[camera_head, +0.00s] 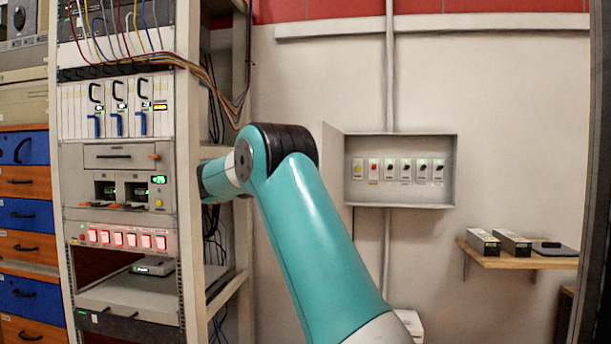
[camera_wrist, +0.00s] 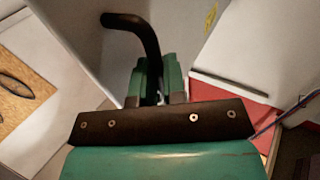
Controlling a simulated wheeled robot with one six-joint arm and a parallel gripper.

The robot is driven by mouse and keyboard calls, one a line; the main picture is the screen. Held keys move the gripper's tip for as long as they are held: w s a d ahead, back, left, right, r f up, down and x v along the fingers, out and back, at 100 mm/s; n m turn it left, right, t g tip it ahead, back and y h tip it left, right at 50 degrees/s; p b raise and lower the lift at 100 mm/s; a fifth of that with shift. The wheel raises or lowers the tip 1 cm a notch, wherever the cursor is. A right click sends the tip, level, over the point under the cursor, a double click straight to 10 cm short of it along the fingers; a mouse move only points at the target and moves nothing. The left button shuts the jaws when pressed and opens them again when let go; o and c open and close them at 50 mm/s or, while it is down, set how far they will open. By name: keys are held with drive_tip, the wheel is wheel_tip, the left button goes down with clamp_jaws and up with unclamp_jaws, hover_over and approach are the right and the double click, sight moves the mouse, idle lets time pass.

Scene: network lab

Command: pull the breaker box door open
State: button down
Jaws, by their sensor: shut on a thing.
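The grey breaker box (camera_head: 400,170) is mounted on the wall in the head view, with its front open and a row of switches visible inside. Its door (camera_head: 332,158) stands swung out on the left side, partly hidden by my arm. In the wrist view, a black curved handle (camera_wrist: 146,36) stands out from a grey panel. My gripper (camera_wrist: 156,78) has its green fingers shut around the lower part of this handle.
An equipment rack (camera_head: 125,170) with hanging cables stands on the left, close to my arm. A wooden shelf (camera_head: 525,258) with dark boxes is on the wall at the right. A vertical conduit (camera_head: 389,70) runs above the box. The wall between box and shelf is clear.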

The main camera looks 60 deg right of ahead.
drive_tip(key=shift+w+d+r, duration=0.1)
drive_tip(key=shift+w, duration=0.15)
drive_tip(key=c, duration=1.2)
unclamp_jaws()
drive_tip(key=shift+s+d, duration=0.1)
drive_tip(key=shift+d, duration=0.05)
drive_tip(key=shift+a, duration=0.2)
